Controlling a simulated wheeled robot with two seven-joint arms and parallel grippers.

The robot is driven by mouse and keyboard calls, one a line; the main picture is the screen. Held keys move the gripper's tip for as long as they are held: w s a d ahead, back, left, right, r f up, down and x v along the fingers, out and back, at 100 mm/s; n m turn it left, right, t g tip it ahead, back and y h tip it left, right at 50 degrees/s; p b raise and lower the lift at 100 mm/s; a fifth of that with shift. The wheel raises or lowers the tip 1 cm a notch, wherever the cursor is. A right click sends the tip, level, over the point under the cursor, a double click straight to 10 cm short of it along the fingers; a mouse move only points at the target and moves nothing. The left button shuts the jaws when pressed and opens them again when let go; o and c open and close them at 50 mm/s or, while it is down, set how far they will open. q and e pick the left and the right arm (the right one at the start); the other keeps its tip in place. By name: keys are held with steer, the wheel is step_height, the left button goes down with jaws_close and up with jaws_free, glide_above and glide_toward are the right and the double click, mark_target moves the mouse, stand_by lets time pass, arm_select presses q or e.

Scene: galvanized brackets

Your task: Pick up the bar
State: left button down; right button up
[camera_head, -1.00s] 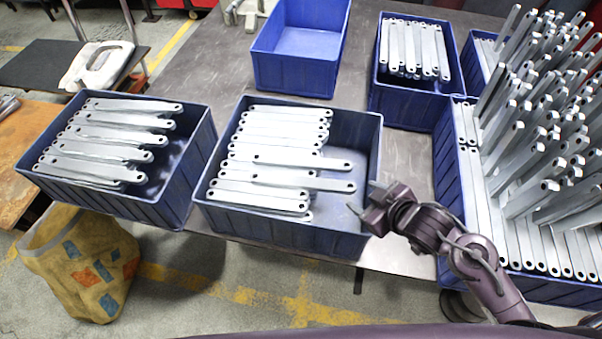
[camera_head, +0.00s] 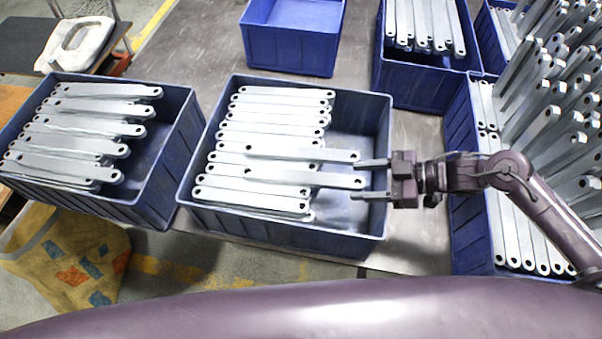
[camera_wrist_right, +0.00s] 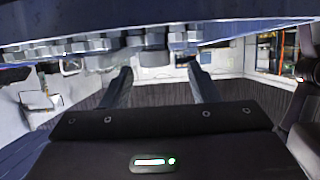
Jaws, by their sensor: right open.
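Flat grey metal bars (camera_head: 265,130) with a hole near each end lie stacked in the middle blue crate (camera_head: 345,232). Two bars stick out farther right than the others, an upper one (camera_head: 305,153) and a lower one (camera_head: 310,178). My right gripper (camera_head: 355,180) reaches in over the crate's right wall. Its jaws are open, and the lower bar's right end shows between the fingertips; I cannot tell whether they touch it. In the right wrist view both fingers (camera_wrist_right: 160,72) are apart, with several bar ends (camera_wrist_right: 135,42) in front of them. My left gripper is not in view.
Another crate of bars (camera_head: 150,190) stands left, an empty blue crate (camera_head: 290,60) behind, and a crate with bars (camera_head: 415,90) behind right. Crates with many bars standing on end (camera_head: 545,130) crowd the right. A patterned bag (camera_head: 75,265) is on the floor at lower left.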

mark_target(334, 179)
steer(key=x, duration=0.2)
steer(key=p+x, duration=0.1)
steer(key=x, duration=0.1)
steer(key=shift+w+a, duration=0.3)
steer(key=shift+a+f, duration=0.15)
steer(key=shift+a, duration=0.1)
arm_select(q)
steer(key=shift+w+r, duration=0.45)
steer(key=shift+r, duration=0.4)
arm_select(e)
steer(key=shift+c, duration=0.3)
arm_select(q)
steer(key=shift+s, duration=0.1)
arm_select(e)
jaws_close()
